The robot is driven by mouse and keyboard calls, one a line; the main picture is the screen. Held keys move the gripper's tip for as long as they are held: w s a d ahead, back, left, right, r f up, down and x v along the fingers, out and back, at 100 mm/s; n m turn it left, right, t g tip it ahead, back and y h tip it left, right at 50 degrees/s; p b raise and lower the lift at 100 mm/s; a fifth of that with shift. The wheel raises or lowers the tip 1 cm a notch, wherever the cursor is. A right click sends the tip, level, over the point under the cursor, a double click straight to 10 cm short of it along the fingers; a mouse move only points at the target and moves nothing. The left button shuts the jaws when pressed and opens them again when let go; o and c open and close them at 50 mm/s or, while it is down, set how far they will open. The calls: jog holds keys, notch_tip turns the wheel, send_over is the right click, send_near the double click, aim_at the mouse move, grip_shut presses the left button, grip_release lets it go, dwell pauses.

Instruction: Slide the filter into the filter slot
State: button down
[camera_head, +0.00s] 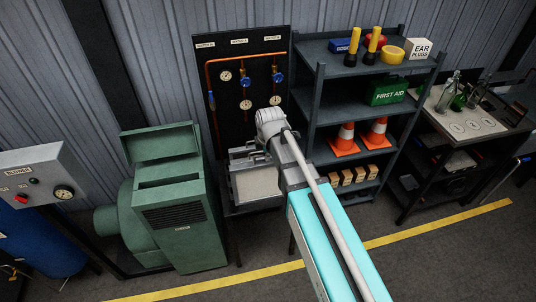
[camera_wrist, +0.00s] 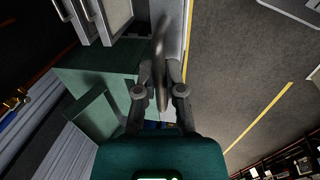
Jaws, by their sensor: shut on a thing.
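My gripper (camera_head: 262,150) is at the low table under the pipe board, shut on the handle of a pale filter (camera_head: 257,185) in a grey frame. The filter is upright below the gripper; I cannot tell whether it touches the table. In the wrist view my gripper (camera_wrist: 162,95) has its fingers closed around a dark grey handle, and the filter is seen nearly edge-on. The filter slot (camera_head: 168,182) is a dark opening in the top of the green machine (camera_head: 185,235), to the left of the gripper. The raised lid (camera_head: 158,143) stands behind it.
Other framed panels with handles (camera_wrist: 110,18) stand beside the held filter. The pipe board (camera_head: 240,85) rises behind the table. A grey shelf (camera_head: 350,105) stands to the right. A control box (camera_head: 40,172) is at the far left. Open floor lies in front.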

notch_tip(320, 180, up, 4)
jog(key=p, duration=0.4)
send_over(268, 177)
jog(key=w, duration=0.1)
jog(key=shift+w+a+r, duration=0.1)
jog(key=shift+w+a, duration=0.1)
dwell(0.9)
notch_tip(268, 177, down, 17)
jog(key=b, duration=1.7)
jog(key=shift+r, duration=0.15)
jog(key=shift+d, duration=0.15)
